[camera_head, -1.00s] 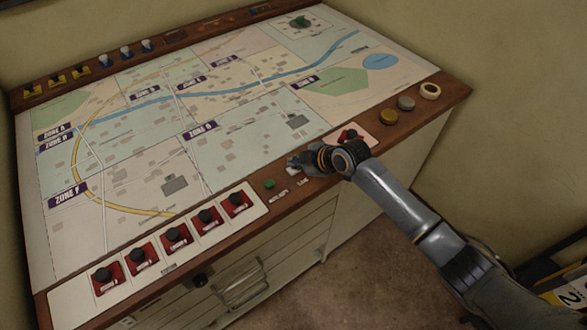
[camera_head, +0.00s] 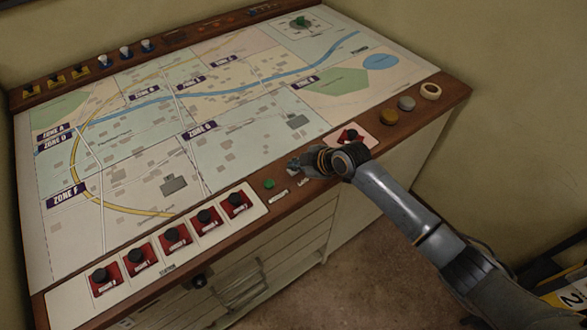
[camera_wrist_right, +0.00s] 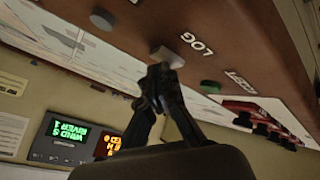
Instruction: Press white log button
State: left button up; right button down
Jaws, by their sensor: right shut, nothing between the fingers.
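The white log button (camera_wrist_right: 166,56) shows as a pale square block beside the LOG label (camera_wrist_right: 197,43) in the right wrist view. My right gripper (camera_wrist_right: 160,74) is shut and empty, with its fingertips right at the button. They overlap it in the picture, and I cannot tell whether they touch or press it. In the head view my right gripper (camera_head: 297,164) is over the console's front edge strip, above the LOG label, and mostly hides the button. My left gripper is not in view.
A green button (camera_head: 269,184) is left of the gripper. A red-based button (camera_head: 350,135) is close to its right, with several round buttons beyond. A panel of several red-based black buttons (camera_head: 207,216) lies front left. The map surface (camera_head: 240,150) behind is flat and open.

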jog(key=shift+f, duration=0.2)
dwell(0.3)
jog(key=shift+r+p, duration=0.6)
jog(key=shift+r, duration=0.25)
notch_tip(320, 180, up, 5)
jog(key=p, duration=0.4)
dwell(0.8)
